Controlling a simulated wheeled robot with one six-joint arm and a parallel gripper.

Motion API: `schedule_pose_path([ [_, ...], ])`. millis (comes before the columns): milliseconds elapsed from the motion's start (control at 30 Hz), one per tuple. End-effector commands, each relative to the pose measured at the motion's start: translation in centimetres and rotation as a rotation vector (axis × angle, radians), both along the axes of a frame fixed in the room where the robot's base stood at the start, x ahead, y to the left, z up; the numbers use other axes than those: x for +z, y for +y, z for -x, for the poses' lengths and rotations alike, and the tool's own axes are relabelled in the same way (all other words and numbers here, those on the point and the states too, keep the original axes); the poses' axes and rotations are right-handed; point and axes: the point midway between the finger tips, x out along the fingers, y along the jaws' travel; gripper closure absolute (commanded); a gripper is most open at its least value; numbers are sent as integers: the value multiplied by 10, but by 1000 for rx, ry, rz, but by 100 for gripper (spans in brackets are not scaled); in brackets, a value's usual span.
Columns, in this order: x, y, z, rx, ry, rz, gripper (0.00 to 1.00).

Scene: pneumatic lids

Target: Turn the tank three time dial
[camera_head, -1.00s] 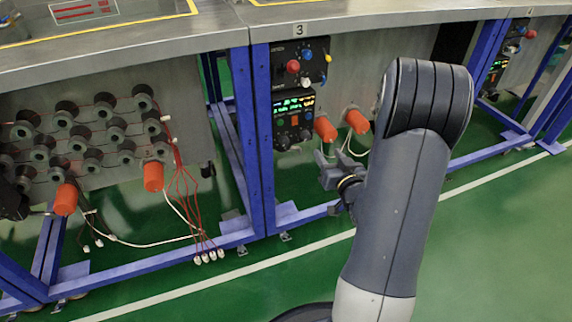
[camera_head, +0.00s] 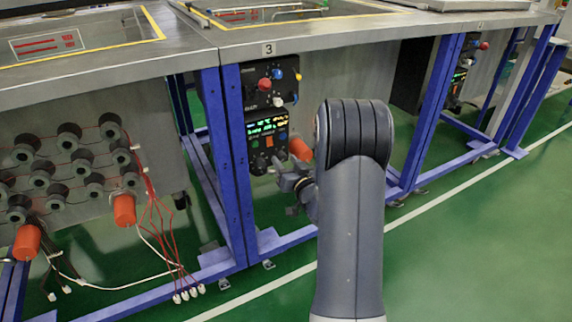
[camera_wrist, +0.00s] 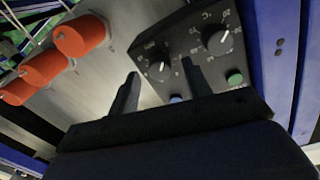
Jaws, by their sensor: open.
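The tank three control box (camera_head: 266,142) hangs under the counter marked 3, with a lit display and dark dials along its bottom. In the wrist view, two black dials with white pointer lines show on its face. The right dial (camera_wrist: 217,40) has a °C mark beside it. The left dial (camera_wrist: 158,70) has a numbered scale; its label is too small to read, so I cannot confirm it is the time dial. My gripper (camera_wrist: 160,67) is open and empty, its fingertips appearing either side of the left dial. I cannot tell the remaining gap. It also shows in the head view (camera_head: 285,180).
A green button (camera_wrist: 235,78) and a partly hidden blue button (camera_wrist: 177,98) sit close to the fingers. Several orange cylinders (camera_wrist: 80,36) stick out nearby. An upper box (camera_head: 272,82) with coloured knobs hangs above. Blue frame posts (camera_head: 224,150) stand left of the box in the head view.

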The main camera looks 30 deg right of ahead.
Motion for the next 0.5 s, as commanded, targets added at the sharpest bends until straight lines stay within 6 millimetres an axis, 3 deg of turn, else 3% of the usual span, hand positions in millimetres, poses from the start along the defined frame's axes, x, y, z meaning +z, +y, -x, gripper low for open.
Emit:
schedule_pose_path([
  [333, 0, 0, -4, 1, 0, 0, 54],
  [500, 0, 0, -4, 0, 0, 0, 68],
])
